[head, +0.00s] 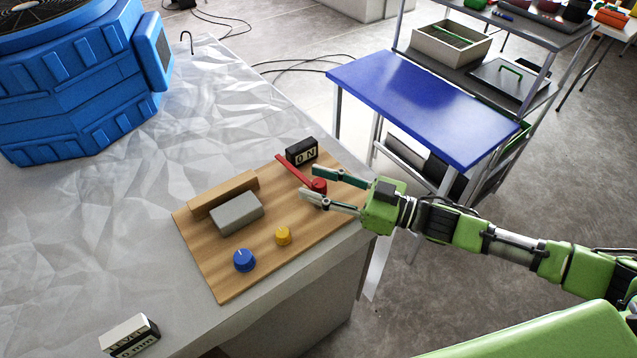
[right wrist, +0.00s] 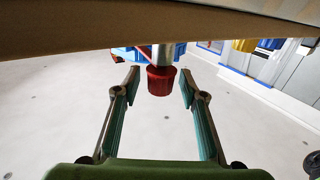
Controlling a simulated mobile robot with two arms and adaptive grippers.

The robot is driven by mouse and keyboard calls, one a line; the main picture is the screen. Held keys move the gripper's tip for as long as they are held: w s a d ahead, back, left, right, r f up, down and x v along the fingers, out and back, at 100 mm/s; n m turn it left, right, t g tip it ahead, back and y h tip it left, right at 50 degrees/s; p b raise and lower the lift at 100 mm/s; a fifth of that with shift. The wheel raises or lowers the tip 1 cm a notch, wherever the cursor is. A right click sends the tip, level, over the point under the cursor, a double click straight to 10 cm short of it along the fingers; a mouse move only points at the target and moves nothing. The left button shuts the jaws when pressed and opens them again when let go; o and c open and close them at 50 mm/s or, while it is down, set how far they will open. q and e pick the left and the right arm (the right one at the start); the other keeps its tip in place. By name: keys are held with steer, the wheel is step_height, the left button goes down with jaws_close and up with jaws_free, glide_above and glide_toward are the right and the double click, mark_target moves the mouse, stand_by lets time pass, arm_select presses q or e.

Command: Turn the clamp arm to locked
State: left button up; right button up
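The clamp arm (head: 293,170) is a thin red bar on the wooden board. It runs from near the black block to a red knob (head: 319,185) at the board's right side. The red knob also shows in the right wrist view (right wrist: 160,81), under a grey metal shaft. My right gripper (head: 309,181) comes in from the right and is open. Its fingertips lie on either side of the red knob, with a gap on both sides in the right wrist view (right wrist: 160,85). My left gripper is not in view.
The wooden board (head: 205,252) also bears a grey block (head: 236,213), a wooden strip (head: 222,194), a blue dial (head: 244,260), a yellow knob (head: 283,235) and a black block marked "ON" (head: 301,151). A level block (head: 130,336) lies at front left; a blue machine (head: 80,85) stands behind.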

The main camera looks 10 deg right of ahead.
steer(key=shift+s+d, duration=0.1)
steer(key=v, duration=1.1)
steer(key=shift+s+d, duration=0.2)
steer(key=shift+d, duration=0.1)
steer(key=shift+c, duration=0.3)
